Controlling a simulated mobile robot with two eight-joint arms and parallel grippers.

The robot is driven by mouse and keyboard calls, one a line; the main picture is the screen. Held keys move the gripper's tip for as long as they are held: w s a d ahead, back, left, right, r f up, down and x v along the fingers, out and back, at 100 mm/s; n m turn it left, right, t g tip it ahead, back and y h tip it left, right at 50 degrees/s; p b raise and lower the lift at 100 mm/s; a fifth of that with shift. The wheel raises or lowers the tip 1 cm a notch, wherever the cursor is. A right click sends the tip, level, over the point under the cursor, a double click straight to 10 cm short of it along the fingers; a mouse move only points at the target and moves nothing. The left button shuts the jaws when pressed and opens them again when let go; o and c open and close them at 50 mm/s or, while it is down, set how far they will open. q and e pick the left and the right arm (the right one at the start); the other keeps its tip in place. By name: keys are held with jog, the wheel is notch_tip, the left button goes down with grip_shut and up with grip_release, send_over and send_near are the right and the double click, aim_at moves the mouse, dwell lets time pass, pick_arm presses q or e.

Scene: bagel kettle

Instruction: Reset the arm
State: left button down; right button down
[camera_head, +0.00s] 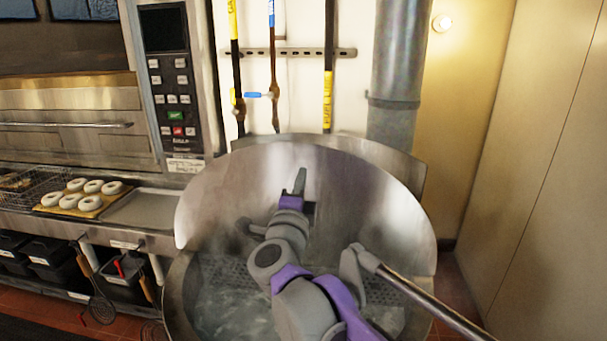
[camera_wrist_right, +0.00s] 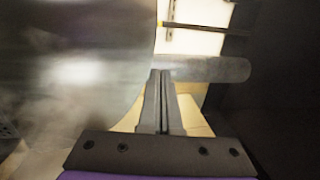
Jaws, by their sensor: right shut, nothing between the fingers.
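My right arm reaches up from the bottom of the head view over the steel kettle (camera_head: 390,215). My right gripper (camera_head: 300,175) is in front of the kettle's raised round back plate, pointing up. In the right wrist view the two fingers (camera_wrist_right: 161,75) lie together, shut with nothing between them. The kettle below holds cloudy, steaming water (camera_head: 230,305) and a perforated basket or plate (camera_head: 225,270), partly hidden by my arm. My left gripper is not in view.
A long metal handle (camera_head: 430,300) slopes across the kettle's right side. At left, a board (camera_head: 60,208) holds several white bagels beside a wire basket (camera_head: 40,180) and an empty steel tray (camera_head: 150,208). Black bins (camera_head: 50,260) sit below. A wall stands at right.

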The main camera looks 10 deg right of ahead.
jog(key=s+a+f+n+g+y, duration=0.1)
jog(key=s+f+n+g+y, duration=0.2)
jog(key=s+f+n+y, duration=0.35)
jog(key=s+f+n+g+y, duration=0.35)
jog(key=s+f+n, duration=0.35)
jog(key=f+n, duration=0.45)
jog(key=s+d+f+n+g+h, duration=0.1)
jog(key=s+d+f+g+h, duration=0.1)
jog(key=s+f, duration=0.6)
jog(key=s+d+f+n+g+h, duration=0.1)
jog(key=s+d+f+n+g, duration=0.1)
jog(key=s+d+f+g, duration=0.2)
jog(key=s+d+f, duration=0.3)
jog(key=s+f, duration=0.2)
jog(key=f, duration=0.2)
jog(key=shift+f+n+g+h, duration=0.15)
jog(key=shift+n+g+h, duration=0.15)
jog(key=shift+g+h, duration=0.1)
jog(key=shift+w, duration=0.1)
